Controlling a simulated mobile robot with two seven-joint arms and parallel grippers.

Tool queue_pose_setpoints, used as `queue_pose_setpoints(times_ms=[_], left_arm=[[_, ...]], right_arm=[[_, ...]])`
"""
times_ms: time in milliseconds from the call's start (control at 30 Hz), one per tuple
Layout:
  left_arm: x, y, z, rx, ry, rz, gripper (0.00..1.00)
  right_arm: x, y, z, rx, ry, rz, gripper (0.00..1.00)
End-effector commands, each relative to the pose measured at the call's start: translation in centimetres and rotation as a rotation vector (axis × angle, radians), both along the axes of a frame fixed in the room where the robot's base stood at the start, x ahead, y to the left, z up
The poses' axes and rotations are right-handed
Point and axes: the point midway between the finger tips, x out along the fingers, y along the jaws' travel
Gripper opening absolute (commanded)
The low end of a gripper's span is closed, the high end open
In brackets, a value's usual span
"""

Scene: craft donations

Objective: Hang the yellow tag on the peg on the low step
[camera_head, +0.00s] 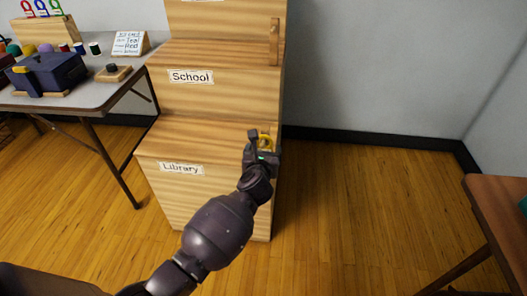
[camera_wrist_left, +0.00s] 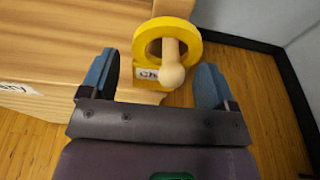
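The yellow tag (camera_head: 266,140) is a thick ring at the right edge of the low step (camera_head: 205,138), the one labelled "Library". In the left wrist view the yellow tag (camera_wrist_left: 190,30) appears around the pale wooden peg (camera_wrist_left: 172,72), whose rounded end shows through its hole. A white label with partly hidden letters (camera_wrist_left: 147,75) is just below the ring. My left gripper (camera_head: 260,148) is at the tag. In the left wrist view its blue-padded fingers (camera_wrist_left: 155,82) are spread apart to either side of the peg, with no visible grip on the tag. My right gripper is not in view.
The "School" step (camera_head: 205,60) rises behind, with a wooden post (camera_head: 274,42) at its right edge. A grey table (camera_head: 110,92) at left holds a dark box (camera_head: 50,72), spools and a sign (camera_head: 131,43). A brown table (camera_head: 500,205) stands at right. Floor between is clear.

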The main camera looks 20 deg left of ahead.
Motion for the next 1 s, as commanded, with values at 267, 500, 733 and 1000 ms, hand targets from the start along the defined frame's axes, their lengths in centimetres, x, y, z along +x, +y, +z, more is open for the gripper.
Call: queue_pose_setpoints(times_ms=[267, 500, 733, 1000], left_arm=[[0.0, 0.0, 0.0, 0.0, 0.0, 0.0, 0.84], [-1.5, -0.4, 0.7, 0.0, -0.003, 0.0, 0.84], [-4.9, -1.4, 1.8, -0.002, -0.007, 0.001, 0.84], [-8.6, -2.5, 2.3, -0.002, -0.004, 0.0, 0.84]], right_arm=[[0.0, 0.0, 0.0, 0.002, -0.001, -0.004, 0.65], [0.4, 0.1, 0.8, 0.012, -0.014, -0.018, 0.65], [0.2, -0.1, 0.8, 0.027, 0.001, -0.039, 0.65], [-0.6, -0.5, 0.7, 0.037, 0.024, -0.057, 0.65]])
